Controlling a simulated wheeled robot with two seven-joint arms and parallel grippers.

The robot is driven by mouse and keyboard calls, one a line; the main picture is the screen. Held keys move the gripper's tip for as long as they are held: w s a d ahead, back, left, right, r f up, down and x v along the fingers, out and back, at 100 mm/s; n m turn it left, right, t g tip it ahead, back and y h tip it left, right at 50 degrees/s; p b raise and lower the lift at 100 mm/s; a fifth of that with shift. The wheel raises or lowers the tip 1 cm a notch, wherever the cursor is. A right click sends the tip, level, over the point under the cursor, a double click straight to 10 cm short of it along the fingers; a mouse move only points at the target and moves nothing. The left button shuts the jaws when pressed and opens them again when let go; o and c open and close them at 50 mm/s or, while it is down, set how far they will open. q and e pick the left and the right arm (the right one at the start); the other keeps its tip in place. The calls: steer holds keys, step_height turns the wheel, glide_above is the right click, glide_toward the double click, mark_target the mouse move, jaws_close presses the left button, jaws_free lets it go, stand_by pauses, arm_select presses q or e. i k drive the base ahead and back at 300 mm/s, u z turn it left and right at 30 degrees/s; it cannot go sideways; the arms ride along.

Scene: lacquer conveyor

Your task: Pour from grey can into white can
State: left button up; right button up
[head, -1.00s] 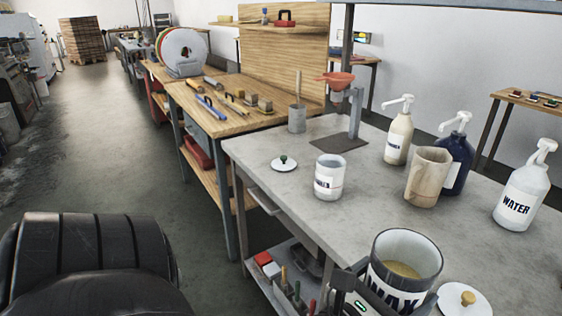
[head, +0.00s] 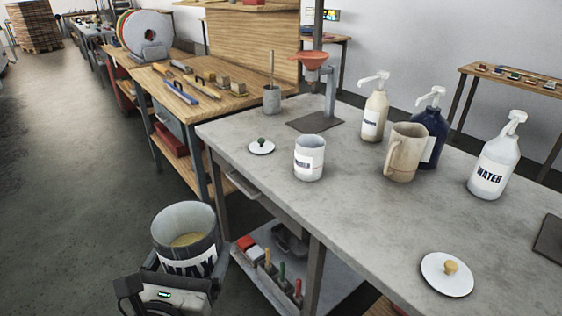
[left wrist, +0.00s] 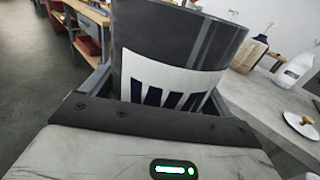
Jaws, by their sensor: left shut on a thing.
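The grey can (head: 184,222), with a white label and yellowish contents, is in my left gripper (head: 185,262), at the lower left of the head view, off the table's left edge and roughly upright. In the left wrist view the grey can (left wrist: 175,45) fills the space between the fingers, its label partly hidden by the gripper. The white can (head: 309,172), with a dark-lettered label, stands upright and open on the grey table (head: 350,215), up and to the right of the grey can. My right gripper is not in view.
A lid with a dark knob (head: 261,147) lies behind the white can, and one with a wooden knob (head: 447,274) lies at front right. A beige jug (head: 404,153) and pump bottles, including a water bottle (head: 495,160), stand farther right. The table's middle is clear.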

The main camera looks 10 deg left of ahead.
mark_target(309, 158)
steer(key=k, duration=0.5)
steer(key=u, duration=1.15)
steer(key=i, duration=1.1)
steer(key=z, duration=2.45)
steer(key=i, duration=0.45)
steer(key=z, duration=0.05)
